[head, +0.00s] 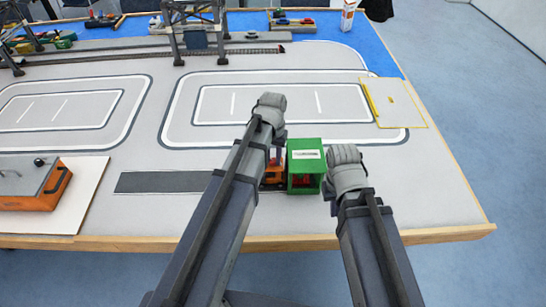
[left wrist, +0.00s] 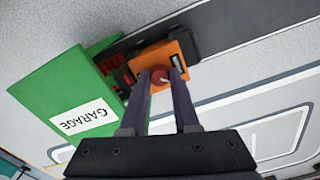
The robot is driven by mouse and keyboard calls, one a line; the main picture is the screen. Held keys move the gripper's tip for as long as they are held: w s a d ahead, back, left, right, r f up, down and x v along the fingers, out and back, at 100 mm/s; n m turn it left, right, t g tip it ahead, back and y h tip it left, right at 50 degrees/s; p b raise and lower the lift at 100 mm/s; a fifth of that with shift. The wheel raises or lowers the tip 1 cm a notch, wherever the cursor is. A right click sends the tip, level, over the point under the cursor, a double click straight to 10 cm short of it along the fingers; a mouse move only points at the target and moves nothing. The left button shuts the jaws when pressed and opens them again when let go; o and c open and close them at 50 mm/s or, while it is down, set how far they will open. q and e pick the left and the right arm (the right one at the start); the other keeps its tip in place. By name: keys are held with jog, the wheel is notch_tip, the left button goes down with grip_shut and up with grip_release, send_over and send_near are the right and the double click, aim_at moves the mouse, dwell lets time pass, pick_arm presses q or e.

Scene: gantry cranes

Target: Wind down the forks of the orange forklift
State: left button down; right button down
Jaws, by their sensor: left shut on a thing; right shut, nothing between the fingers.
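The orange forklift (head: 271,177) stands close to the left side of a green garage (head: 306,158), partly behind my left arm. In the left wrist view, the orange forklift body (left wrist: 150,56) has a red knob (left wrist: 159,75) on top. My left gripper (head: 277,158) points down over it, and in the left wrist view its fingers (left wrist: 160,88) are shut on the red knob. The forks are not clearly seen. My right gripper (head: 328,190) is shut and empty, just right of the garage.
The garage's label faces up in the left wrist view (left wrist: 84,117). A dark road strip (head: 165,182) runs left from the forklift. An orange box with a grey lid (head: 30,185) stands at the left. Gantry cranes (head: 195,30) stand at the back. The table's front edge (head: 440,236) is near.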

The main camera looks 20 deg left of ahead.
aim_at(273, 160)
pick_arm(q)
jog(key=n, duration=0.4)
jog(key=shift+n, duration=1.9)
jog(key=c, duration=0.6)
grip_release()
jog(key=shift+c, duration=0.2)
notch_tip(273, 160, up, 8)
jog(key=p, duration=0.8)
jog(key=shift+f, duration=0.1)
